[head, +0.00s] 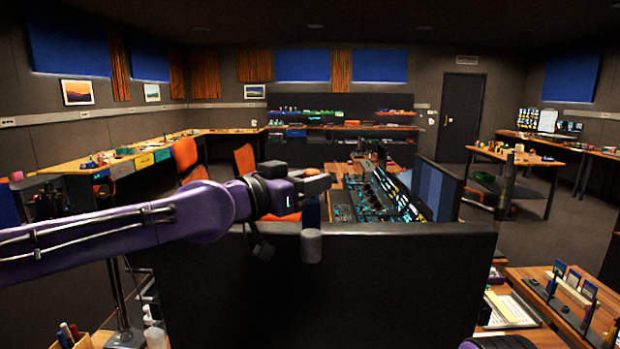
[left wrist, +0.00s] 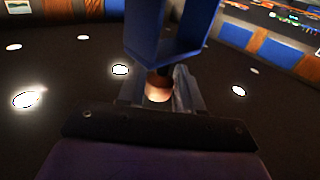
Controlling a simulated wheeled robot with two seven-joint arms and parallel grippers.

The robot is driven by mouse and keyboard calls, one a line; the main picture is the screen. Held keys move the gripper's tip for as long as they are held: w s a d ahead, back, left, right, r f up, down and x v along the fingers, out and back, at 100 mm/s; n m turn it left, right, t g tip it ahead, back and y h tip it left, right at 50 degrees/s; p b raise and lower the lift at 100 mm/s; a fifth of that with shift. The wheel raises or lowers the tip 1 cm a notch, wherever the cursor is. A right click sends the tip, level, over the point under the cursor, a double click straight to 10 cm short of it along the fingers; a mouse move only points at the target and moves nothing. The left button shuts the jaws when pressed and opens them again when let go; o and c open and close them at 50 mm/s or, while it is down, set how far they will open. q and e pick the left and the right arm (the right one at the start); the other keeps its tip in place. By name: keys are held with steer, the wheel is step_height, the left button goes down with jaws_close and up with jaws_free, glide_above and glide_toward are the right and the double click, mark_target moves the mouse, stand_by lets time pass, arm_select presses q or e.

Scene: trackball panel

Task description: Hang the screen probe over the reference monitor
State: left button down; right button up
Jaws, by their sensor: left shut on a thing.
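My left gripper (head: 316,184) is shut on what appears to be the screen probe, a blue part (head: 311,214) with a grey cylinder (head: 311,246) hanging below it. In the left wrist view a blue U-shaped frame (left wrist: 168,52) rises from between the gripper's fingers (left wrist: 158,92). A large dark panel, apparently the back of the reference monitor (head: 350,290), stands in front of me. The cylinder shows in front of the panel, just below its top edge. I cannot tell whether the probe touches the panel. My right gripper is not in view.
A console (head: 375,200) with lit controls lies beyond the panel, with a blue screen (head: 436,188) at its right. A wooden side table (head: 590,290) with small racks is at the lower right. A pen holder (head: 75,340) stands at the lower left.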

mark_target(310, 207)
arm_select(q)
steer(key=shift+f+b, duration=1.55)
steer(key=shift+f, duration=0.85)
steer(key=c, duration=0.7)
jaws_free()
steer(key=shift+s, duration=0.1)
steer(key=shift+o, duration=0.2)
